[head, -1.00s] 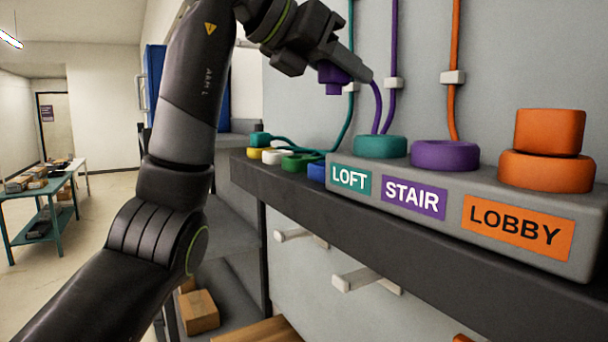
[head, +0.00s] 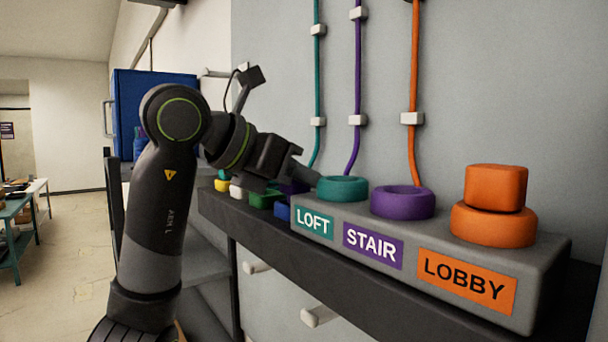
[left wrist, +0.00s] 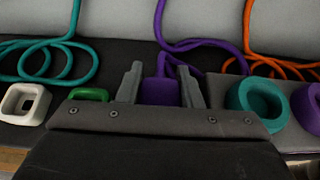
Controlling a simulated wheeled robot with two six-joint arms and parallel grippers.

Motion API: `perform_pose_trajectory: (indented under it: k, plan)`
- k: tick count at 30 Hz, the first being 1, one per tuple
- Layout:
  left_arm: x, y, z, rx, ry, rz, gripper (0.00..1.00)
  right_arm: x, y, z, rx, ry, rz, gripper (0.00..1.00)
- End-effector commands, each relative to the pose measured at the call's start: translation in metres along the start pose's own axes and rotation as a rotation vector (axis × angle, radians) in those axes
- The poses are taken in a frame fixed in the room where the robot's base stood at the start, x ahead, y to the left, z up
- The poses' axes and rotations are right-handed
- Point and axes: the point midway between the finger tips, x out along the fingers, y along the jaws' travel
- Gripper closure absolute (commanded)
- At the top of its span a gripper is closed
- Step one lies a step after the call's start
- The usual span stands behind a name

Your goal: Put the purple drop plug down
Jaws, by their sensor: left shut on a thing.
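My left gripper (head: 291,174) is low over the dark shelf, left of the grey socket block. It is shut on the purple drop plug (head: 296,187), mostly hidden by the gripper in the head view. In the left wrist view the purple plug (left wrist: 158,91) sits between the two fingers (left wrist: 161,84), with its purple cord running behind. I cannot tell whether it touches the shelf. The purple STAIR ring (head: 403,203) on the block is empty. My right gripper is not in view.
The teal LOFT ring (head: 343,189) is empty; an orange plug (head: 496,188) sits on the orange LOBBY ring (head: 493,225). Green (head: 264,200), white (head: 236,191), yellow (head: 222,185) and blue (head: 283,213) pieces crowd the shelf by the gripper. Looped teal cord (left wrist: 60,62) lies left.

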Motion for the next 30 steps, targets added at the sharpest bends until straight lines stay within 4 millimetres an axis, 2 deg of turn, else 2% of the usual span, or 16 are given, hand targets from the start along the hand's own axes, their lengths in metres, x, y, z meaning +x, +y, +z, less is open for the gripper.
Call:
perform_pose_trajectory:
  k: [10,18,19,23,30]
  plan:
    - [0.0024,-0.0004,-0.0052,0.001,-0.001,0.0,0.91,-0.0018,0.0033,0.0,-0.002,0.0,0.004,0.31]
    - [0.0055,-0.0002,-0.0117,0.0,-0.001,0.0,0.91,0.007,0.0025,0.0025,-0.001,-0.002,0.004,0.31]
    - [0.0047,-0.0002,-0.0101,0.0,-0.001,0.0,0.64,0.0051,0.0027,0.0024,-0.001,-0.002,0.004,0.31]
    - [0.0045,-0.0001,-0.0097,0.0,-0.001,0.0,0.47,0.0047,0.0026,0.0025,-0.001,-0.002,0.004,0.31]
    - [0.0045,-0.0002,-0.0096,0.0,-0.001,0.0,0.46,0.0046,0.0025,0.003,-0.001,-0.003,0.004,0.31]
